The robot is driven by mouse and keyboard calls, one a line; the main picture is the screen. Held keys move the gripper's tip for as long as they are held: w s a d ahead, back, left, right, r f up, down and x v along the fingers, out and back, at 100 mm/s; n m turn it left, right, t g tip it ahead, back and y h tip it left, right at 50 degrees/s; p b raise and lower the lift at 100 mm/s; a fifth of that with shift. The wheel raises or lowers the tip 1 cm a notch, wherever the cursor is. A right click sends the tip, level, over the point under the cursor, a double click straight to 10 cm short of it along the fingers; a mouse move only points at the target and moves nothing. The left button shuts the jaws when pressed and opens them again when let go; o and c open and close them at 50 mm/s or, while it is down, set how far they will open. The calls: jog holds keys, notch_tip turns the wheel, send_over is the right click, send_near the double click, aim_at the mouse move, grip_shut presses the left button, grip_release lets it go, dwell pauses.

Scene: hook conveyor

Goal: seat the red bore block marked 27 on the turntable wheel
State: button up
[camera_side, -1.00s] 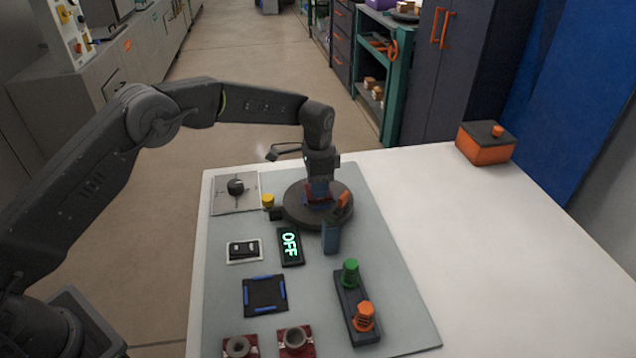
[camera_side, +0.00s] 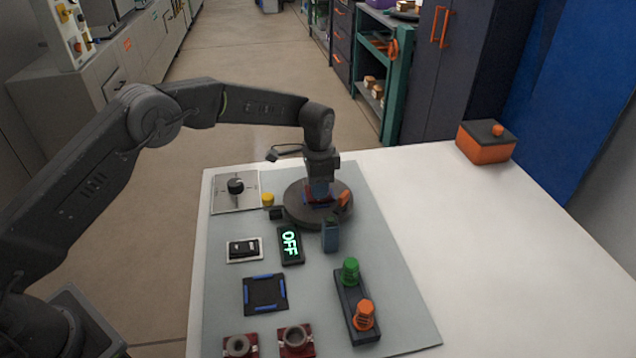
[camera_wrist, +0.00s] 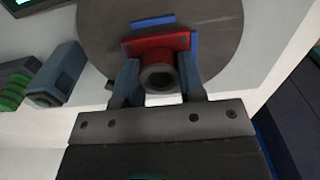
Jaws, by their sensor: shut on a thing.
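The red bore block (camera_wrist: 150,46) is between the two fingers of my gripper (camera_wrist: 158,85), which is shut on its dark round bore collar. Its mark is not visible. The block is over the dark turntable wheel (camera_side: 334,213), among blue marker strips (camera_wrist: 153,21); I cannot tell whether it touches the wheel. In the side view my gripper (camera_side: 318,190) points straight down over the wheel and hides most of the block.
Two other red bore blocks stand at the board's front, one left (camera_side: 240,346) and one right (camera_side: 296,341). A dark square pad (camera_side: 265,294), an OFF display (camera_side: 290,244), a blue post (camera_side: 331,236) and a bar with green and orange knobs (camera_side: 357,312) are nearby.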

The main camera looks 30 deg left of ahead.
jog(key=shift+f, duration=0.35)
dwell(0.7)
dwell(0.6)
jog(key=o, duration=1.6)
jog(key=shift+r, duration=0.1)
jog(key=shift+r, duration=3.4)
